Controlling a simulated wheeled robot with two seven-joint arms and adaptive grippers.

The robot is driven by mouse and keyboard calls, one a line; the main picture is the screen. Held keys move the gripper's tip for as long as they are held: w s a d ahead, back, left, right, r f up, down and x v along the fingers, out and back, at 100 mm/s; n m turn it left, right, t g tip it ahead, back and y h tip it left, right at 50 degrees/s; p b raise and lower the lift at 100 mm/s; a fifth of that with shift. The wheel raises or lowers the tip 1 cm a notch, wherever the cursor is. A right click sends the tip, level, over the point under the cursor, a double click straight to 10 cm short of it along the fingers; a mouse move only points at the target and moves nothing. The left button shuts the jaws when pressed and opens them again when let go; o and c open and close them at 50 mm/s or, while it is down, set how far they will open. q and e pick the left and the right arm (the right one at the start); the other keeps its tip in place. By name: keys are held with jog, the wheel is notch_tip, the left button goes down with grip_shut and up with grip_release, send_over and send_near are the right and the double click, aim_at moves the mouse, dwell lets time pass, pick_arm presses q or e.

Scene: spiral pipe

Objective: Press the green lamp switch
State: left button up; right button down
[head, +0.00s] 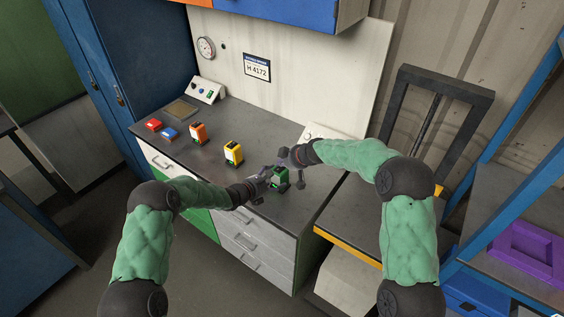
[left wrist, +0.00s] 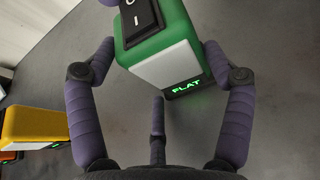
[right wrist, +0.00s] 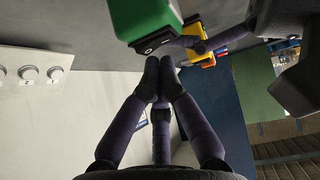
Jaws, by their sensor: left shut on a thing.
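The green lamp (head: 279,176) is near the front right of the counter. My left gripper (left wrist: 160,62) is shut on it, with fingers on both sides of its body. In the left wrist view the lamp (left wrist: 160,52) has a white panel, a lit green display reading "FLAT" and a black rocker switch (left wrist: 139,17) on top. My right gripper (right wrist: 160,68) has its fingertips together and empty, just beside the switch end of the lamp (right wrist: 145,18). I cannot tell whether the tips touch the switch. In the head view both grippers crowd around the lamp and partly hide it.
A yellow lamp (head: 233,153) and an orange lamp (head: 198,133) stand to the left on the counter. A white panel with knobs (right wrist: 30,72) is close to my right gripper. A control box (head: 207,90) stands at the back.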

jog(key=shift+w+d+f+g, duration=0.15)
jog(key=shift+f+g, duration=0.15)
jog(key=shift+f, duration=0.1)
jog(key=shift+s+a, duration=0.2)
jog(key=shift+s+a, duration=0.4)
jog(key=shift+s, duration=0.1)
jog(key=shift+r, duration=0.1)
notch_tip(320, 180, up, 4)
jog(key=shift+s+a+r, duration=0.15)
jog(key=shift+r, duration=0.1)
jog(key=v, duration=0.9)
jog(key=shift+s, duration=0.4)
